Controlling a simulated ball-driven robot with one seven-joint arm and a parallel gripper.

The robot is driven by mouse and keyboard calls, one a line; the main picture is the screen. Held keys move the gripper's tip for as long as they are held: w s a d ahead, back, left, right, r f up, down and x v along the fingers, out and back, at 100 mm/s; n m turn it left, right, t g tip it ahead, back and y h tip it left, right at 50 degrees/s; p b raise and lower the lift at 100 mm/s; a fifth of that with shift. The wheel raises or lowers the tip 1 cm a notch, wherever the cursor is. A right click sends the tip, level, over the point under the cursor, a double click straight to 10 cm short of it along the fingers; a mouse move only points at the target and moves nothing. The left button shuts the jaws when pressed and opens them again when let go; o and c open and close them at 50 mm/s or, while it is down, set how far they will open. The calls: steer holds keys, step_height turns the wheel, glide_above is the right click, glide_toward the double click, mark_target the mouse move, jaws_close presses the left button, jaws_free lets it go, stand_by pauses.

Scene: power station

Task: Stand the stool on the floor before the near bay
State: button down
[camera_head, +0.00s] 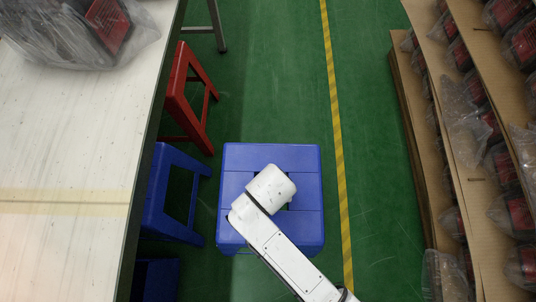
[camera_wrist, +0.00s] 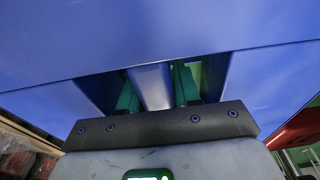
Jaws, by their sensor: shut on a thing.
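A blue stool (camera_head: 305,190) shows from above in the middle of the head view, its square seat facing up. My white arm crosses over the seat and hides part of it. In the wrist view the blue seat (camera_wrist: 150,30) fills the upper part. My gripper (camera_wrist: 155,88) has its two green fingers through openings in the seat, one on each side of a blue bar, and is shut on that bar. My fingertips are hidden in the head view. I cannot tell whether the stool's feet touch the floor. I cannot tell which place is the near bay.
A long pale table (camera_head: 75,120) runs along the left, with a red stool (camera_head: 190,95) and another blue stool (camera_head: 178,190) at its edge. A yellow-black floor line (camera_head: 334,110) passes right of the held stool. Cardboard shelving (camera_head: 425,150) stands right. Green floor (camera_head: 275,70) ahead is clear.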

steer(key=w+f+b, duration=0.2)
steer(key=w+f, duration=0.2)
steer(key=f, duration=0.3)
steer(key=shift+a+f+b, duration=0.4)
steer(key=shift+a, duration=0.05)
steer(key=c, duration=0.8)
jaws_free()
steer(key=shift+s+f, duration=0.15)
steer(key=shift+f, duration=0.05)
steer(key=shift+r, duration=0.1)
steer(key=r+p, duration=0.1)
steer(key=r, duration=0.3)
steer(key=s+r+p, duration=0.1)
steer(key=r, duration=0.3)
steer(key=r+p, duration=0.2)
steer(key=r, duration=0.2)
steer(key=shift+s, duration=0.4)
